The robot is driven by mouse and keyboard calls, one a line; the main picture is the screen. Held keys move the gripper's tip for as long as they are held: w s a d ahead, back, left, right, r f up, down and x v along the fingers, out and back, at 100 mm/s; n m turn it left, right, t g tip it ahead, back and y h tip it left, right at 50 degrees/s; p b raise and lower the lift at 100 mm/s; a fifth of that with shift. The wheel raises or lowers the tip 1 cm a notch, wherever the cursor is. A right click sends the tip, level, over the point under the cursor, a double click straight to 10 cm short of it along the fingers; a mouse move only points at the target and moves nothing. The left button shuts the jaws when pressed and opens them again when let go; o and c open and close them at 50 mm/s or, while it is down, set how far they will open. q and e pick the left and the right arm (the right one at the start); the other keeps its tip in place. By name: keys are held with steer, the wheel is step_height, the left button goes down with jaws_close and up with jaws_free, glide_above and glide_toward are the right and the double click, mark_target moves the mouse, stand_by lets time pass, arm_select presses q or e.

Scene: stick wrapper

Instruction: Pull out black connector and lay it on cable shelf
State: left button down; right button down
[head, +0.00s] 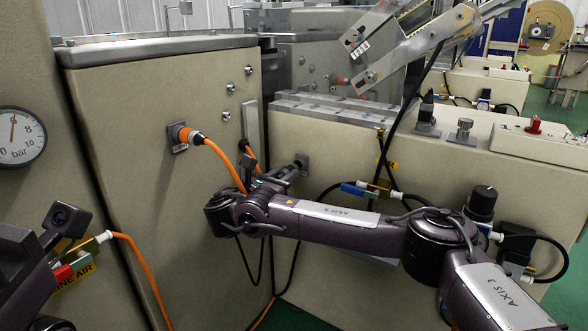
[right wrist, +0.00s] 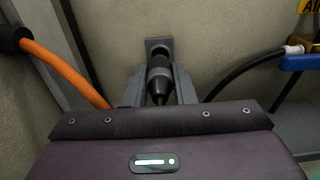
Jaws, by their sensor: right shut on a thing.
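The black connector (right wrist: 160,75) stands between the two grey fingers of my right gripper (right wrist: 160,88) in the right wrist view. The fingers are shut on its sides. Its far end meets a grey square socket plate (right wrist: 158,44) on the beige wall; I cannot tell how deep it sits. In the head view my right gripper (head: 283,172) reaches toward this plate (head: 302,161), and the connector is mostly hidden. I cannot identify the cable shelf for sure. Dark parts of my left arm (head: 18,262) show at the lower left; its finger opening cannot be made out.
An orange cable plug (head: 184,136) sticks out of the left cabinet (head: 120,180), close to my right gripper. A blue connector (head: 355,190) and black cables are on the right machine's front (head: 320,140). A pressure gauge (head: 20,137) is at far left.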

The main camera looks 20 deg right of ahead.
steer(key=p+v, duration=0.2)
steer(key=v, duration=0.1)
steer(key=shift+s+a, duration=0.2)
stand_by(0.4)
